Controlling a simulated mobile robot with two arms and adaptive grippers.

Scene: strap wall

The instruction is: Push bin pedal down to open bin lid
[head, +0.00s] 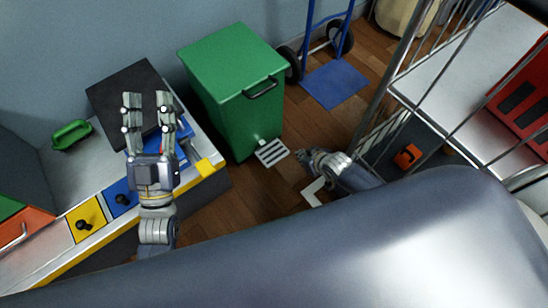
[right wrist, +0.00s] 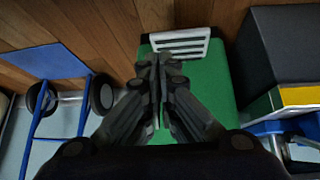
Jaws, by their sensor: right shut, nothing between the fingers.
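The green bin (head: 240,95) stands on the floor against the wall in the head view, its lid (head: 232,55) closed. Its pale slatted pedal (head: 272,152) sticks out low at the front. In the right wrist view the pedal (right wrist: 180,43) lies just beyond my fingertips, with the green bin (right wrist: 215,85) behind my fingers. My right gripper (head: 303,157) is shut and empty, to the right of the pedal; its fingers also show in the right wrist view (right wrist: 158,62). I cannot tell whether they touch the pedal. My left gripper (head: 147,106) is open and empty above the bench.
A blue hand truck (head: 334,84) stands behind right. A wire rack (head: 440,75) is close to my right arm. Wooden floor (head: 315,125) is clear around the pedal.

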